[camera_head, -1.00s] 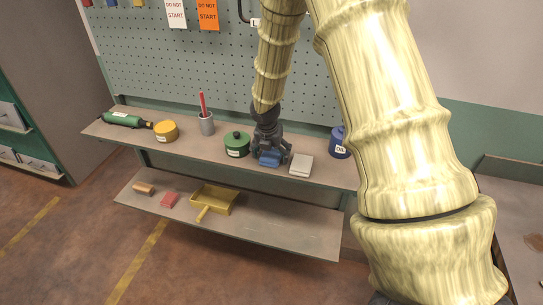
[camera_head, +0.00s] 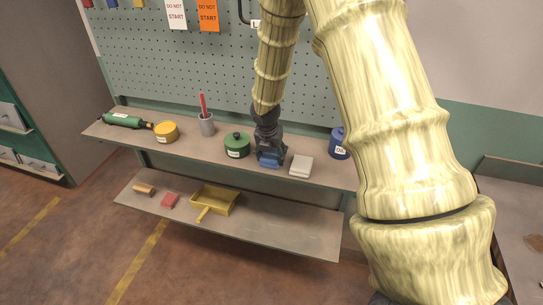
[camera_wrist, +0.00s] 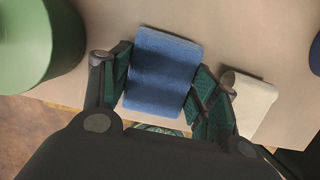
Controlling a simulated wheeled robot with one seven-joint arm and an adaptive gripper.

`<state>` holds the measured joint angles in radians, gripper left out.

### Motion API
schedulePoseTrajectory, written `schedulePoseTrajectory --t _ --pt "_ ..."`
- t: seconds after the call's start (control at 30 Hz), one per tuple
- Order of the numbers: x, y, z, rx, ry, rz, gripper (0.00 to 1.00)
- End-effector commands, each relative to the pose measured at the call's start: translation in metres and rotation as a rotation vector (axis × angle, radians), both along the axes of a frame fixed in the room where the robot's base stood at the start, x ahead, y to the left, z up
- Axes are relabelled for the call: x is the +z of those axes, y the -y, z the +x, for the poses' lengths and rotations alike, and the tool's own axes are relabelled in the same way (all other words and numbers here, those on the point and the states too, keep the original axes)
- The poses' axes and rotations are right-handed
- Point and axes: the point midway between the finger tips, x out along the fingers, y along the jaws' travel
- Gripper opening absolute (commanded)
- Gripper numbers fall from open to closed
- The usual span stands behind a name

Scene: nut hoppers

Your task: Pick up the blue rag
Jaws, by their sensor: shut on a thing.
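The blue rag (camera_head: 269,163) is a small folded block on the upper shelf, between the green tin and a pale folded cloth. My gripper (camera_head: 268,154) comes down on it from above. In the wrist view the blue rag (camera_wrist: 162,72) lies between the two fingers of my gripper (camera_wrist: 160,88), with a pad against each side. The gripper is shut on it. Whether the rag is clear of the shelf I cannot tell.
The green tin (camera_head: 236,145) stands close on the left and the pale cloth (camera_head: 301,165) close on the right. A blue oil can (camera_head: 339,143) is further right. A yellow dustpan (camera_head: 217,200) lies on the lower shelf.

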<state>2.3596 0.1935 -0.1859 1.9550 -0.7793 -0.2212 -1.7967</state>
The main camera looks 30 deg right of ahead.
Motion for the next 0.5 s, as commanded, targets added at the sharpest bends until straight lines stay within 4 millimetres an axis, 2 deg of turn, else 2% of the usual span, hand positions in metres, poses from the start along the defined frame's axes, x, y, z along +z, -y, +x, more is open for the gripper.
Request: schedulePoseTrajectory --t 0.17,0.5 --pt "0.002 0.000 0.000 -0.002 0.000 0.001 0.37" --pt "0.034 0.000 0.000 0.000 0.002 0.001 0.37"
